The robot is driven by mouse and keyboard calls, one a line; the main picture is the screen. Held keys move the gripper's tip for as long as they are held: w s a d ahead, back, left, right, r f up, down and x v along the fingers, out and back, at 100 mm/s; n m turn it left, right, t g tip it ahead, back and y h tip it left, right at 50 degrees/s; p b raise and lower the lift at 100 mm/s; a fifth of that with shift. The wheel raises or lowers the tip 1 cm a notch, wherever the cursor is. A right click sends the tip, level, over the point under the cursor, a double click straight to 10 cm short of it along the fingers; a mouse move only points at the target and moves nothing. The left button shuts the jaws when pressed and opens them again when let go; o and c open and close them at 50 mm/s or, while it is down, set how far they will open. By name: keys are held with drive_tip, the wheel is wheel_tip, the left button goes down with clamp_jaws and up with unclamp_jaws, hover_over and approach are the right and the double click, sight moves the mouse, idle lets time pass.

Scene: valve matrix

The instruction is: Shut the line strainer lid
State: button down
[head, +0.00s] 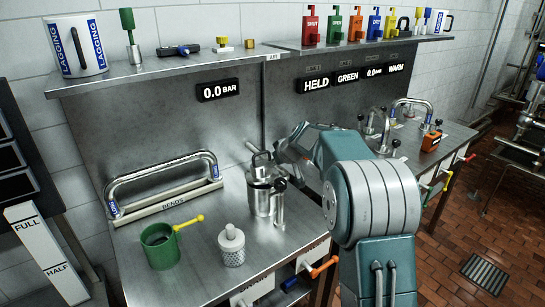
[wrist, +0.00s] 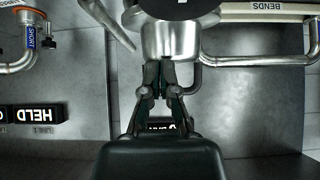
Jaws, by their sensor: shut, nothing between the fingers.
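The line strainer (head: 262,195) is a shiny metal can standing upright on the steel bench, with a side handle. A metal piece at its top (head: 262,168) looks like its lid; I cannot tell exactly how far it is open. In the wrist view the strainer body (wrist: 170,42) is ahead of my fingertips, with a dark round part (wrist: 170,12) at its top edge. My gripper (head: 284,160) is by the upper right side of the strainer. In the wrist view its fingers (wrist: 161,92) are close together and empty, right by the metal body; contact is unclear.
A white perforated basket (head: 231,248) and a green cup (head: 160,247) with a yellow handle stand in front. A rack of pipe bends (head: 160,190) lies to the left. A steel panel with displays rises behind. Pipe fittings (head: 405,115) stand to the right.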

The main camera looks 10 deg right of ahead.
drive_tip(key=shift+s+f, duration=0.25)
drive_tip(key=shift+f, duration=0.15)
drive_tip(key=shift+s+d+f+t+y, duration=0.25)
drive_tip(key=shift+s+f+t+y, duration=0.1)
drive_tip(key=shift+f+t, duration=0.25)
drive_tip(key=shift+s+f, duration=0.1)
drive_tip(key=shift+f, duration=0.1)
drive_tip(key=v, duration=1.2)
drive_tip(key=s+a+r+m+g, duration=0.15)
drive_tip(key=s+a, duration=0.25)
drive_tip(key=s, duration=0.4)
drive_tip(key=s+a+r+n+g, duration=0.1)
drive_tip(key=s+a+r, duration=0.15)
drive_tip(key=s, duration=0.55)
drive_tip(key=s+f+m+h, duration=0.2)
drive_tip(key=s, duration=0.8)
drive_tip(key=s+f+m+g+h, duration=0.1)
drive_tip(key=s+f+m+h, duration=0.1)
drive_tip(key=s, duration=0.8)
drive_tip(key=shift+s+f, duration=0.2)
drive_tip(key=shift+f, duration=0.5)
